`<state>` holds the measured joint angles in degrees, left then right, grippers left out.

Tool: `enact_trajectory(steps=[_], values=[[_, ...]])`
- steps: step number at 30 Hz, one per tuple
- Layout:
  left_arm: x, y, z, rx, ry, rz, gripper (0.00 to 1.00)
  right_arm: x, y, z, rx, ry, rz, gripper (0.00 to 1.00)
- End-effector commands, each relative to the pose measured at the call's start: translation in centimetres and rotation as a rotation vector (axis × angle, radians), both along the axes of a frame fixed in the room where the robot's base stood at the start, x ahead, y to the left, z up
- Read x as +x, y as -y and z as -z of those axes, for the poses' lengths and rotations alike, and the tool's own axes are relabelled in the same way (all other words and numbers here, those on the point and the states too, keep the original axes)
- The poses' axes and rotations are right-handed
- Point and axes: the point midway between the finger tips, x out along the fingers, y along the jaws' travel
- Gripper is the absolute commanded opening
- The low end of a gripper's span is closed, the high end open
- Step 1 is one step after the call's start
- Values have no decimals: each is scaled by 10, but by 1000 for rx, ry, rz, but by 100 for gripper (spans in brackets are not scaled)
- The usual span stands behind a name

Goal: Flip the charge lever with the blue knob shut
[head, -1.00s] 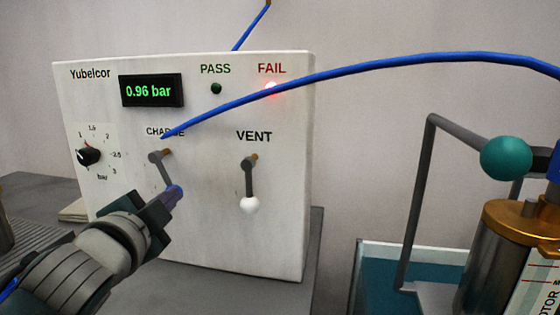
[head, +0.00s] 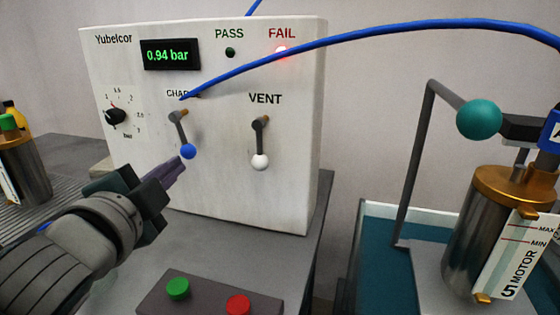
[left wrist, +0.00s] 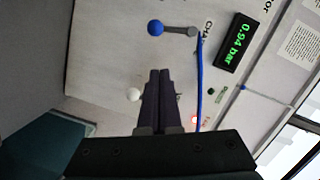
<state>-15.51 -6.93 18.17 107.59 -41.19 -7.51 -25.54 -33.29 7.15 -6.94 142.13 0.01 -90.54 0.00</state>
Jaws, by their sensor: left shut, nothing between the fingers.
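The charge lever with the blue knob (head: 188,151) hangs downward from its pivot under the CHARGE label on the white Yubelcor panel (head: 220,190). It also shows in the left wrist view (left wrist: 155,28), where the knob is clear of my fingers. My left gripper (head: 178,172) is shut and empty, its fingertips just below and left of the blue knob in the head view. I cannot tell whether they touch the panel. The vent lever with the white knob (head: 260,162) hangs down to the right. My right gripper is in neither view.
The display (head: 170,54) reads 0.94 bar and the FAIL light (head: 281,51) is lit red. A blue tube (head: 370,31) arches across the panel. A box with green and red buttons (head: 210,296) lies in front. A motor cylinder (head: 472,240) stands at right.

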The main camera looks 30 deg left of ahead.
Motion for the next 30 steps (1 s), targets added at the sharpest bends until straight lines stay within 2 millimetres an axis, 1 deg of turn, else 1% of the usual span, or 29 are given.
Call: enact_trajectory(steps=[1,3,8,25,28,30], values=[[-9,4,0,-2,-3,-2,0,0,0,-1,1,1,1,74],[-17,8,-1,-2,-2,0,0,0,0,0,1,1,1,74],[-26,12,-3,-2,1,0,0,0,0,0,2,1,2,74],[-27,12,-4,-4,0,-1,0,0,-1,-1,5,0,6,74],[-29,11,-13,-50,-11,-17,0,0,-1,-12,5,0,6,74],[-33,11,-24,-135,-36,-48,0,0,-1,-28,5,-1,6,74]])
